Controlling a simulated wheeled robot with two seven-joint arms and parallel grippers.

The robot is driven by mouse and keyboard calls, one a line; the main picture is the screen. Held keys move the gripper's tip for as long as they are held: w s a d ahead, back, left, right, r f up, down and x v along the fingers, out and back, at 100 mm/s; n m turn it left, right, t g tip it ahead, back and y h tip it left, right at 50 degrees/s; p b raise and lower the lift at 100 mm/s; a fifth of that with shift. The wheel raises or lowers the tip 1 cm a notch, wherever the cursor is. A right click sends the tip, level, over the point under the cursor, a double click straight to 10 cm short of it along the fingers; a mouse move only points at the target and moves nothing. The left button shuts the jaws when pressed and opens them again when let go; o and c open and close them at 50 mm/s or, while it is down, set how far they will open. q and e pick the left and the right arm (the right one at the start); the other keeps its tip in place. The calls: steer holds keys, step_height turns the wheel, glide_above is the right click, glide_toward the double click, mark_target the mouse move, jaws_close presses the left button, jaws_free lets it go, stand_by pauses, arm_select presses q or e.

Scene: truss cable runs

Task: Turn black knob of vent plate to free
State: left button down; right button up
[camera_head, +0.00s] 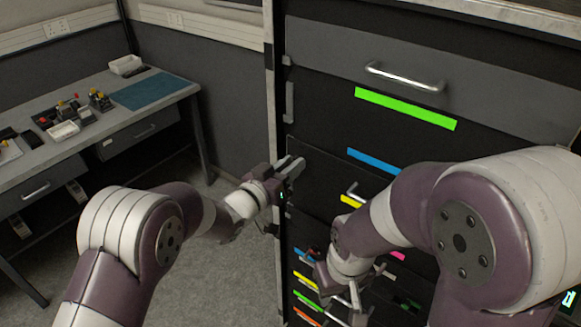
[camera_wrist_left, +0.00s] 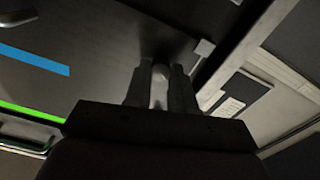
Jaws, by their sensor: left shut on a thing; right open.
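My left gripper (camera_head: 290,168) is at the left edge of the dark drawer cabinet (camera_head: 330,130). In the left wrist view my left gripper (camera_wrist_left: 160,75) is shut on a small rounded piece (camera_wrist_left: 159,90), which looks light grey between the fingers. I cannot tell whether this is the black knob; the fingers hide most of it. No vent plate can be made out clearly in either view. My right gripper (camera_head: 343,293) is open, low in front of the cabinet's lower drawers.
The cabinet has a drawer handle (camera_head: 404,78) and green (camera_head: 405,108) and blue (camera_head: 374,161) strips. A workbench (camera_head: 115,125) with a blue mat (camera_head: 155,90) and small items stands at the left. Open floor (camera_head: 215,285) lies between bench and cabinet.

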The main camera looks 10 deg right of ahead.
arm_select(q)
steer(key=n, duration=0.6)
steer(key=shift+p, duration=0.35)
stand_by(0.4)
steer(key=c, duration=0.9)
jaws_free()
steer(key=shift+c, duration=0.2)
steer(key=shift+a, duration=0.1)
steer(key=b+v, duration=0.3)
steer(key=v, duration=0.9)
steer(key=shift+s+a, duration=0.25)
